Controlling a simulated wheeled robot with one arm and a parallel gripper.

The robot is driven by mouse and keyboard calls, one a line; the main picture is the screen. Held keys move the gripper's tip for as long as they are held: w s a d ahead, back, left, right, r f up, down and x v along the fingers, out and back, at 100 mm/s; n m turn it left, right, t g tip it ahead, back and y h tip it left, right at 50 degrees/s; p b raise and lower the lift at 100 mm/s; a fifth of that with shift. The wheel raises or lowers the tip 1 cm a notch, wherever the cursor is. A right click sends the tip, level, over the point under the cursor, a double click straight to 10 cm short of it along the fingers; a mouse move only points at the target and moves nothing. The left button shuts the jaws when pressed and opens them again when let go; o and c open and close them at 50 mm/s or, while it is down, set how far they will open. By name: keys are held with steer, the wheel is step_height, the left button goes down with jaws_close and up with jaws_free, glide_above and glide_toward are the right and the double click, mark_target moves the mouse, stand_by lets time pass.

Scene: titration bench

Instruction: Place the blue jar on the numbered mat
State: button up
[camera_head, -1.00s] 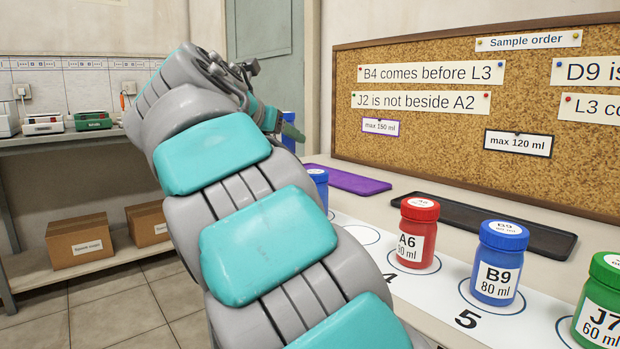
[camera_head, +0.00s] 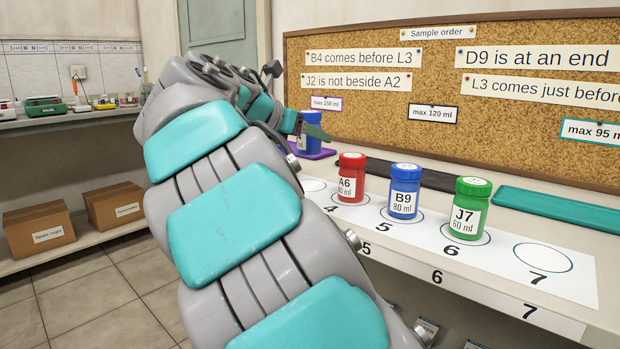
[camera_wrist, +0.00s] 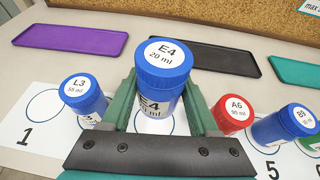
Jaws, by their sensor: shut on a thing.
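My gripper (camera_wrist: 160,112) is shut on a blue jar (camera_wrist: 163,60) labelled E4, 20 ml, and holds it upright. In the wrist view it hangs over an empty circle of the white numbered mat (camera_wrist: 20,125); that circle's number is hidden by the gripper. In the head view the held jar (camera_head: 312,142) shows behind my gripper's green finger, in front of the board. On the mat a blue jar L3 (camera_wrist: 84,97) stands to the left of the held jar. A red jar A6 (camera_head: 350,178) stands at 4, blue B9 (camera_head: 404,190) at 5, and green J7 (camera_head: 467,208) at 6.
Circles 1 (camera_wrist: 45,103) and 7 (camera_head: 543,257) are empty. Behind the mat lie a purple tray (camera_wrist: 70,42), a black tray (camera_wrist: 215,58) and a teal tray (camera_head: 560,207). A cork board (camera_head: 450,130) with notes stands behind them.

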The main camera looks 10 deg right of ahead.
mark_target(310, 185)
step_height(310, 185, down, 7)
steer(key=shift+r+b, duration=0.1)
steer(key=shift+b, duration=0.65)
steer(key=o, duration=1.3)
steer(key=shift+o, duration=0.2)
steer(key=shift+a+r, duration=0.1)
steer(key=shift+r, duration=0.05)
steer(key=p+v, duration=0.2)
steer(key=v, duration=0.9)
steer(key=shift+s+a, duration=0.3)
steer(key=shift+s, duration=0.05)
